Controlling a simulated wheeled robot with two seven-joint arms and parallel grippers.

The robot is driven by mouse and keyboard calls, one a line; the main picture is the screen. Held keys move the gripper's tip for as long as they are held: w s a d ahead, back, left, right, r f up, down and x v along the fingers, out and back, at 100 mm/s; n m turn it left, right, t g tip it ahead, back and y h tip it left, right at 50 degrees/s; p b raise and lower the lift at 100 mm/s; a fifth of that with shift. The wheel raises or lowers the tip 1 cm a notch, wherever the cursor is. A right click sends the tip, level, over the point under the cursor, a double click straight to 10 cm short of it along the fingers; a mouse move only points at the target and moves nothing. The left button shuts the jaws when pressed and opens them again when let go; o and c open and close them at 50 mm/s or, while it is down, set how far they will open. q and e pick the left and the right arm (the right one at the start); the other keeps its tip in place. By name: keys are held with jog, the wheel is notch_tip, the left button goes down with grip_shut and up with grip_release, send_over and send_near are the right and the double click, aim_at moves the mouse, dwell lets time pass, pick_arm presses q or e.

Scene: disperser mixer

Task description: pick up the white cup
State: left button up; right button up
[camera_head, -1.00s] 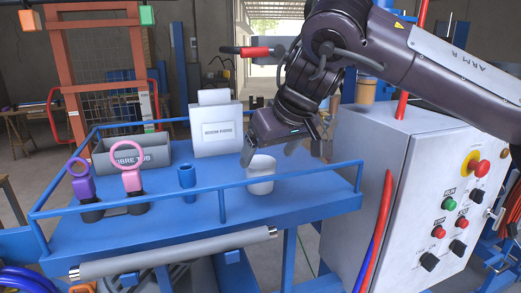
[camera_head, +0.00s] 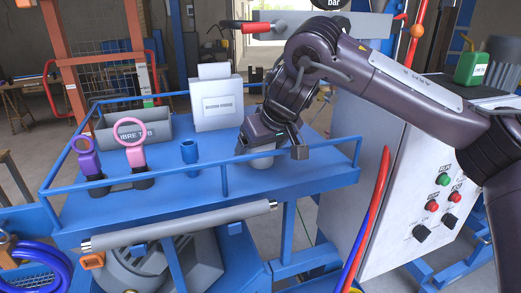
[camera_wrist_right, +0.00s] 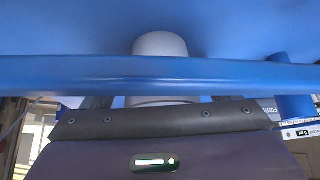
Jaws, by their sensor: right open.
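The white cup (camera_head: 262,164) stands on the blue platform (camera_head: 205,208), near its front rail, with its upper part hidden behind my right gripper. My right gripper (camera_head: 273,148) is open, pointing down at the cup, one finger showing to the cup's right. In the right wrist view the cup (camera_wrist_right: 160,44) shows beyond the blue rail, which crosses in front of it. The gripper body (camera_wrist_right: 160,122) fills the lower part of that view. I cannot tell whether the fingers touch the cup. My left gripper is not in view.
The blue rail (camera_head: 225,178) runs along the platform's front edge. A blue cup (camera_head: 189,152) stands left of the white cup. A white container (camera_head: 216,104), a grey tub (camera_head: 135,133), and purple and pink ring-handled tools stand further left. A grey control cabinet (camera_head: 385,190) is at right.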

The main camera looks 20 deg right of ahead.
jog(key=shift+s, duration=0.1)
jog(key=c, duration=1)
jog(key=shift+r, duration=0.1)
